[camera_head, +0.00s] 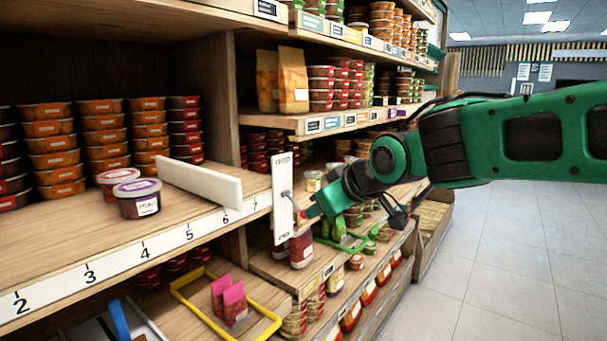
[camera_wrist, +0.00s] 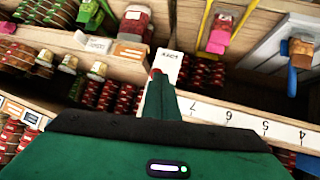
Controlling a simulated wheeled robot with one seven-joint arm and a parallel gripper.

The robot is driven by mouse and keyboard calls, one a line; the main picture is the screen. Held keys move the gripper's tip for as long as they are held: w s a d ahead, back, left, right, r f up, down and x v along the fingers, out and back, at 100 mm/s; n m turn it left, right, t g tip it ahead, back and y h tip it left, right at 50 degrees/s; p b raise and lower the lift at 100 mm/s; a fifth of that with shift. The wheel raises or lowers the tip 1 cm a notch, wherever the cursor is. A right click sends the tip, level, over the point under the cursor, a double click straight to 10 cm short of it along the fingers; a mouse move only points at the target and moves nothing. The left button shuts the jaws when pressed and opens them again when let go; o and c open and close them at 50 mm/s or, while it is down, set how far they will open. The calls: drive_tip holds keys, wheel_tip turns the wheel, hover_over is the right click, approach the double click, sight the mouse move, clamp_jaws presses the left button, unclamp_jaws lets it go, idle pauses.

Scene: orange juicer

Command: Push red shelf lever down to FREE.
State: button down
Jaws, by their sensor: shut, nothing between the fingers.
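A white upright lever plate (camera_head: 283,197) is fixed to the front edge of the shelf, with small print at its top and bottom that I cannot read surely. A small dark pivot shows near its middle. The plate also shows in the wrist view (camera_wrist: 168,62), beyond my fingertips. My gripper (camera_head: 312,212) is shut and empty, just right of the plate's lower half. In the wrist view my gripper (camera_wrist: 157,88) points at the plate, with a small red spot at its tip. That spot may be the red lever; its handle is mostly hidden, and I cannot tell if I touch it.
A numbered shelf strip (camera_head: 143,250) runs left from the plate. A white divider (camera_head: 200,182) and a purple-lidded tub (camera_head: 138,198) stand on that shelf. Below are a yellow frame (camera_head: 226,312) with pink packs and a dark red jar (camera_head: 301,249). The aisle floor at right is clear.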

drive_tip(key=shift+r, duration=0.15)
drive_tip(key=shift+r, duration=0.65)
drive_tip(key=s+d+r, duration=0.1)
drive_tip(key=s+d, duration=0.5)
drive_tip(key=s, duration=0.6)
drive_tip(key=shift+r, duration=0.35)
